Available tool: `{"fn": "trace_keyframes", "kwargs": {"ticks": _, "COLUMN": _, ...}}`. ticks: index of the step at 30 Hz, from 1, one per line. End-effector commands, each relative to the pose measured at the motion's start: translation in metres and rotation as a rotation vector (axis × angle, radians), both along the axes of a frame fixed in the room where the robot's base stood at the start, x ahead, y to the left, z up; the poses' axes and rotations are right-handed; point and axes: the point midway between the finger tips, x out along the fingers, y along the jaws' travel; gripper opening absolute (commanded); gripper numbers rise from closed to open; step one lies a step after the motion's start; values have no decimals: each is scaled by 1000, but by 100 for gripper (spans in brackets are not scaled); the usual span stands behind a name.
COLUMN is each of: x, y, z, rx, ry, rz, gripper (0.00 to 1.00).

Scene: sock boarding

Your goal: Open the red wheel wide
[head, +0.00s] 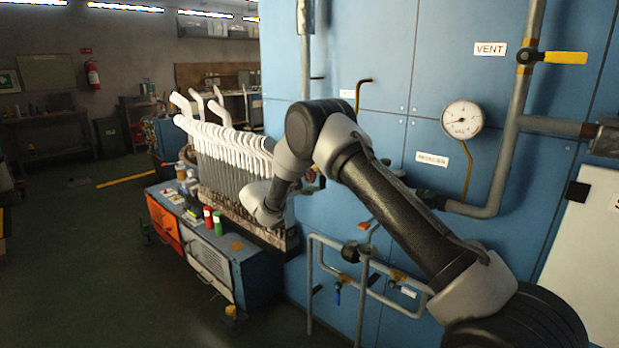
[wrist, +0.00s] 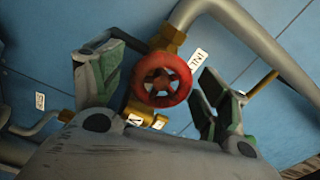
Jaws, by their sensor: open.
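The red wheel (wrist: 162,80) is a small round handwheel on a brass valve (wrist: 167,38), seen nearly face-on in the wrist view. My gripper (wrist: 160,84) is open, with one green-padded finger on each side of the wheel. Gaps show between the wheel and both fingers, so it is not clamped. How deep the fingertips reach past the wheel is hard to tell. In the head view my arm hides most of the wheel and the gripper.
A grey pipe (wrist: 235,25) runs from the valve. In the head view, a pressure gauge (head: 462,120) and a yellow-handled vent valve (head: 565,58) are on the blue panel (head: 390,50). A rack of white sock forms (head: 225,140) stands left of my arm, above a low cabinet (head: 225,255).

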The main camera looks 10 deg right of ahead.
Motion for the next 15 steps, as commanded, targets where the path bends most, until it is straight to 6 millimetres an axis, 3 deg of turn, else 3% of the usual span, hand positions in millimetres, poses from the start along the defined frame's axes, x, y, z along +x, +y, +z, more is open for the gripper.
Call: {"fn": "trace_keyframes", "kwargs": {"ticks": 15, "x": -58, "y": 81, "z": 0, "rx": 0, "ry": 1, "rz": 3, "gripper": 75}}
